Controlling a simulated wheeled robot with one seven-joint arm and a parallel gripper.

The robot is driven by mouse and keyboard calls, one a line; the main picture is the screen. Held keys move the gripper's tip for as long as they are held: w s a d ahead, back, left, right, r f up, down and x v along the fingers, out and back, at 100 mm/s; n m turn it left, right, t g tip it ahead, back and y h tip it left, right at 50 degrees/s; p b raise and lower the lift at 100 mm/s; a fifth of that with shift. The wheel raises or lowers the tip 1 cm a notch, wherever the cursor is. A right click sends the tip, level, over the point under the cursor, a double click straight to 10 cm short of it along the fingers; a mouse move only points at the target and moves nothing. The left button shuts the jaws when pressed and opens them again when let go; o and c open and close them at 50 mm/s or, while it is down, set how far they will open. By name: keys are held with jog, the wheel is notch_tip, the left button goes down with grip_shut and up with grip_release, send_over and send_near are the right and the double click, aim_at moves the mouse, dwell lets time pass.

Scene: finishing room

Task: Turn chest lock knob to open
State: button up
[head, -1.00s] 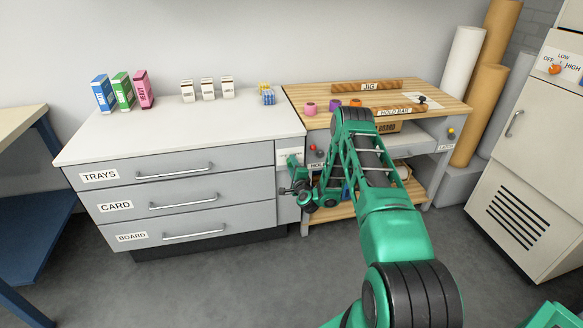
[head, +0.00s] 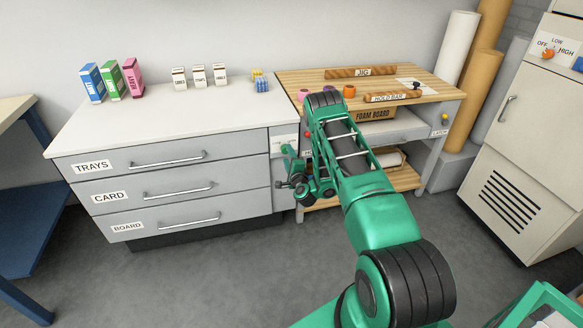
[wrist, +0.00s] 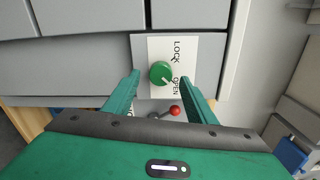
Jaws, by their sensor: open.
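The chest (head: 235,150) is a grey unit with a white top and drawers labelled TRAYS, CARD and BOARD. Its lock knob (wrist: 161,72) is round and green, on a white plate (wrist: 187,70) reading LOCK and OPEN. A pale mark on the knob points to the lower right, toward the side of the word OPEN. My gripper (wrist: 161,80) is open, with one finger on each side of the knob in the wrist view. I cannot tell whether the fingers touch it. In the head view, my gripper is at the chest's right end and my arm hides the knob.
A wooden-topped bench (head: 440,88) with a hold bar (head: 392,96) and jig (head: 360,72) adjoins the chest on the right. A red ball-ended control (wrist: 174,111) shows close below the knob in the wrist view. Small boxes stand on the chest. The floor (head: 215,285) in front is clear.

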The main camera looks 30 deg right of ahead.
jog(key=shift+v, duration=3.5)
jog(key=shift+r, duration=0.1)
jog(key=w+a+r+n+g+y, duration=0.2)
jog(key=a+r+n+g+y, duration=0.3)
jog(key=r+n, duration=0.65)
jog(key=s+a+r+n+g, duration=0.1)
jog(key=s+r+g, duration=0.3)
jog(key=s, duration=1.3)
jog(key=s+a+r+n+g, duration=0.1)
jog(key=s+r+g, duration=0.3)
jog(key=s+r, duration=0.5)
jog(key=s+a+r+n+g, duration=0.2)
jog(key=s+r, duration=0.5)
jog(key=s, duration=1.9)
jog(key=shift+n+g, duration=0.65)
jog(key=shift+g, duration=0.35)
